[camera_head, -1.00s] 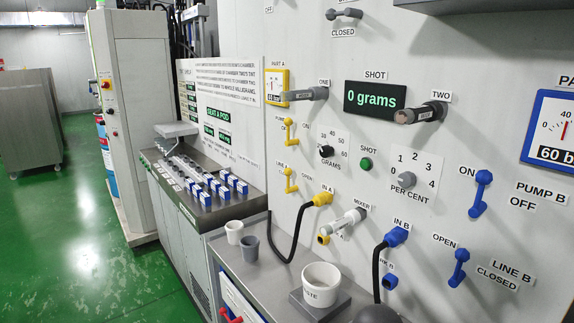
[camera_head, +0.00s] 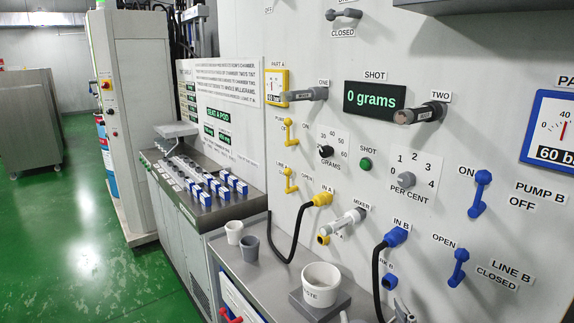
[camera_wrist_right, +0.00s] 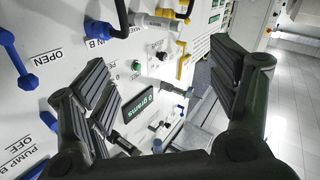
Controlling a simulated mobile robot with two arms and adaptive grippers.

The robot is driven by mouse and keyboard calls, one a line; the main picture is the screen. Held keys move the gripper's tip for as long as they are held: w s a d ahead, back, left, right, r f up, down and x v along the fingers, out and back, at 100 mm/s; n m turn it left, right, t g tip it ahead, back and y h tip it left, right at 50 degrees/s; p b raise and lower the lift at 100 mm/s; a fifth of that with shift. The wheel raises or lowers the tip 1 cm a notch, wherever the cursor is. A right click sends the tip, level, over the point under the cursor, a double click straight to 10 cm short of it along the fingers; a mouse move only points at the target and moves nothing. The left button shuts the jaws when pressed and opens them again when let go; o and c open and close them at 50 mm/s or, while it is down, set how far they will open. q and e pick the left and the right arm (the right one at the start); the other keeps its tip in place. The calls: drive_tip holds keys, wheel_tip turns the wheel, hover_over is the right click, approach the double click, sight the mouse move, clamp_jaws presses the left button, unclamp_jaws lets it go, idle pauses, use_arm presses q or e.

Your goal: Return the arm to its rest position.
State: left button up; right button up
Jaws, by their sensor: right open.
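My right gripper (camera_wrist_right: 165,92) is open in the right wrist view, its two dark ridged fingers wide apart with nothing between them. The white panel lies behind and beside the fingers, turned over in that view. In the head view only small grey parts show at the bottom edge, right of the waste cup; I cannot tell which parts of my right arm they are. The waste cup (camera_head: 320,284) stands upright on a grey block. My left gripper is not in view.
The panel carries protruding levers, including the blue pump B lever (camera_head: 481,192) and the line B lever (camera_head: 459,268). A black hose (camera_head: 379,275) hangs from the blue IN B fitting. Two small cups (camera_head: 234,232) (camera_head: 249,247) stand on the bench. Green floor at left is open.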

drive_tip(key=s+d+f+g, duration=0.1)
drive_tip(key=s+f+g, duration=0.1)
drive_tip(key=s+f, duration=0.1)
drive_tip(key=s+d+f+m+g+h, duration=0.1)
drive_tip(key=s+d+f+g, duration=0.1)
drive_tip(key=f, duration=0.4)
drive_tip(key=s+d+f+m+g+h, duration=0.1)
drive_tip(key=s+f+g, duration=0.2)
drive_tip(key=f, duration=0.2)
drive_tip(key=shift+s+d+f, duration=0.25)
drive_tip(key=shift+s, duration=0.15)
drive_tip(key=s+f+g+y, duration=0.1)
drive_tip(key=s+f+g, duration=0.7)
drive_tip(key=s, duration=0.7)
wheel_tip(320, 180, down, 27)
drive_tip(key=s, duration=0.1)
drive_tip(key=s+d+f+n+g, duration=0.1)
drive_tip(key=s+d+f, duration=0.2)
drive_tip(key=s+f, duration=1.2)
drive_tip(key=shift+s+f+g, duration=0.35)
drive_tip(key=shift+s+g, duration=0.05)
drive_tip(key=shift+s, duration=0.65)
